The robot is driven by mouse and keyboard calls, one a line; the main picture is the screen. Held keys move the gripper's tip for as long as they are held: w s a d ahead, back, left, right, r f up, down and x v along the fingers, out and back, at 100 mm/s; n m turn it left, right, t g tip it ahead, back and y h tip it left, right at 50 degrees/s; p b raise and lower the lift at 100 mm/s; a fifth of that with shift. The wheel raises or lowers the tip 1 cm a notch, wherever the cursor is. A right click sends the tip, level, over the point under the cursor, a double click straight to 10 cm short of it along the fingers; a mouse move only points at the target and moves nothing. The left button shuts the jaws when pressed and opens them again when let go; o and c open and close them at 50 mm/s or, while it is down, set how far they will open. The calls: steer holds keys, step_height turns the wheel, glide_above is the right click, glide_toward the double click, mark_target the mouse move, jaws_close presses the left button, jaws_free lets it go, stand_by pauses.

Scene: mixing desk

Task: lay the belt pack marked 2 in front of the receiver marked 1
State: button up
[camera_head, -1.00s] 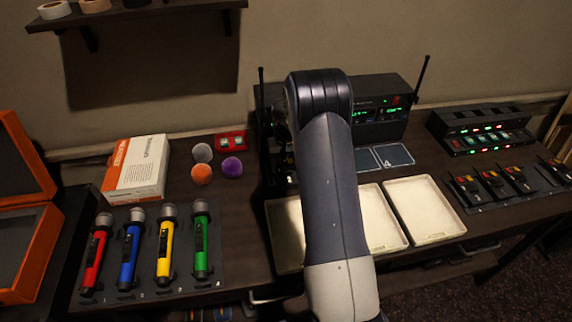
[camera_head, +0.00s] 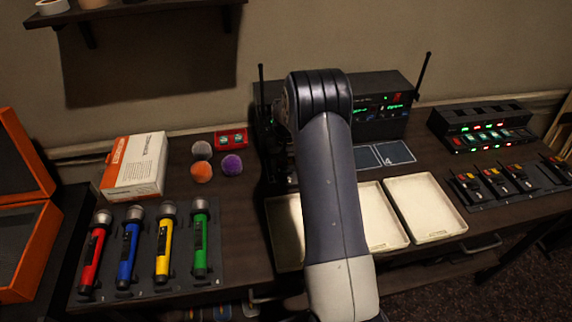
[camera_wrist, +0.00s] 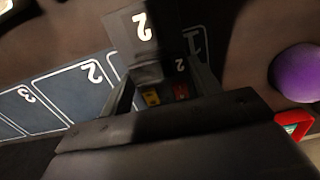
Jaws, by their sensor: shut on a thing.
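In the wrist view my gripper (camera_wrist: 163,85) is shut on a belt pack (camera_wrist: 145,65) with a white 2 on its pale face. Red and yellow parts show at its near end, between the fingers. The pack is over or beside the blue panel marked 1 (camera_wrist: 196,42); I cannot tell whether it touches the surface. The panel marked 2 (camera_wrist: 92,72) lies to its left. In the head view my arm hides the gripper, the pack and part of the black receiver unit (camera_head: 384,125) with green displays. The receiver's number 1 is not readable.
The panel marked 3 (camera_wrist: 28,98) lies farther left in the wrist view. A purple ball (camera_head: 232,165) and a red case (camera_head: 231,139) are near the gripper's side. Pale trays (camera_head: 425,207) stand in front of the panels. An antenna (camera_head: 423,75) rises beside the receiver unit.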

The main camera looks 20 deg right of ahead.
steer(key=o, duration=1.5)
steer(key=shift+c, duration=0.2)
steer(key=shift+r+p, duration=2.05)
steer(key=shift+r, duration=1.5)
steer(key=shift+f, duration=0.2)
step_height(320, 180, down, 7)
steer(key=b, duration=0.4)
steer(key=shift+r, duration=0.2)
